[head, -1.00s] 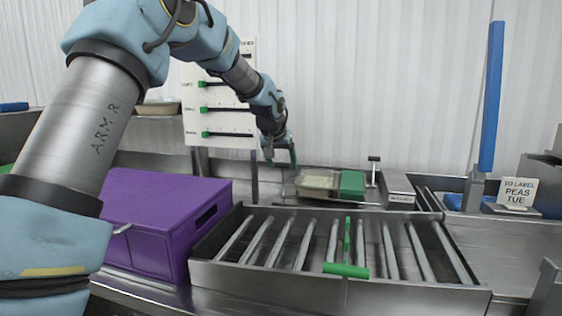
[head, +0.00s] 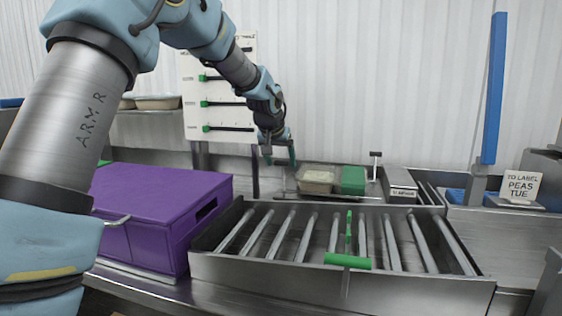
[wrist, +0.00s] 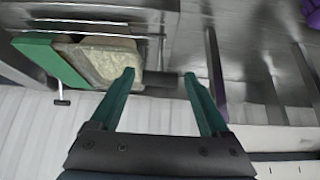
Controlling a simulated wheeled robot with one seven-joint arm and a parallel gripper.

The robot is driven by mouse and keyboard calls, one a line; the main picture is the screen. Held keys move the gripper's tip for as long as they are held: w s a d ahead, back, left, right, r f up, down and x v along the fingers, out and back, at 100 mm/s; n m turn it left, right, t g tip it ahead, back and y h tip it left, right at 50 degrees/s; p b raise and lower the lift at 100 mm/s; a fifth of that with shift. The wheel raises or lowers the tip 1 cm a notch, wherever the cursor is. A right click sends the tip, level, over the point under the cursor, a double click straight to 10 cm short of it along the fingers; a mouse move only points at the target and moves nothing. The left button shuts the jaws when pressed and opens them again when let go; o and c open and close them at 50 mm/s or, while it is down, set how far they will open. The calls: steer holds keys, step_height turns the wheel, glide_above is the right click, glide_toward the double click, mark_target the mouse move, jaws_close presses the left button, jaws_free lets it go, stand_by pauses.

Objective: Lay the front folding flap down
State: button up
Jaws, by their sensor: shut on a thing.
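My gripper (head: 279,157) is over the back of the bench, pointing down. In the wrist view its two green fingers (wrist: 158,80) stand apart, with a short dark bar (wrist: 162,81) between them; it is shut on this bar. Beside it is a tub of pale food (head: 318,178), also in the wrist view (wrist: 100,60), with a green block (head: 353,180) against its right side. I cannot tell which part is the front folding flap, or whether the dark bar belongs to it.
A roller bed (head: 340,285) with a green T-handle (head: 347,261) fills the front middle. A closed purple box (head: 150,215) stands left of it. A white board with green-tipped sliders (head: 220,75) stands behind my arm. A blue post (head: 493,90) and label sign (head: 519,187) are at right.

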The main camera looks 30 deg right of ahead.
steer(key=shift+s+a+f+b, duration=0.85)
steer(key=shift+s+a+b, duration=0.15)
steer(key=shift+b, duration=0.1)
steer(key=shift+o, duration=1.3)
steer(key=p+v, duration=0.2)
steer(key=v, duration=0.5)
steer(key=shift+p, duration=0.35)
steer(key=shift+d, duration=0.1)
